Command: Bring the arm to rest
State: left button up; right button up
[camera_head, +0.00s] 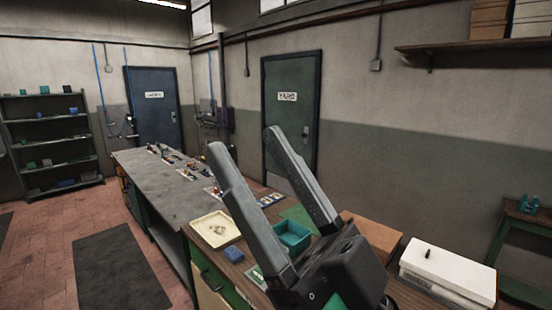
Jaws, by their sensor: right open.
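My right gripper (241,148) rises from the lower right of the head view. Its two long grey fingers point up and to the left and stand well apart, with nothing between them. It is above the near end of the workbench and hides part of it. My left gripper is not in view.
Below the fingers are a cream tray (217,226), a blue block (234,254) and a teal bin (291,236). A white box (447,272) and a brown box (371,231) stand to the right. The grey bench (160,190) runs back left. Shelves (52,140) stand far left.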

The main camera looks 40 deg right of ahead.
notch_tip(320, 180, up, 21)
jog(key=d+m+h+p, duration=0.2)
jog(key=h+p, duration=0.1)
jog(key=p, duration=1.8)
notch_tip(320, 180, down, 49)
jog(key=b, duration=4.9)
jog(key=shift+a, duration=0.2)
jog(key=shift+f, duration=0.1)
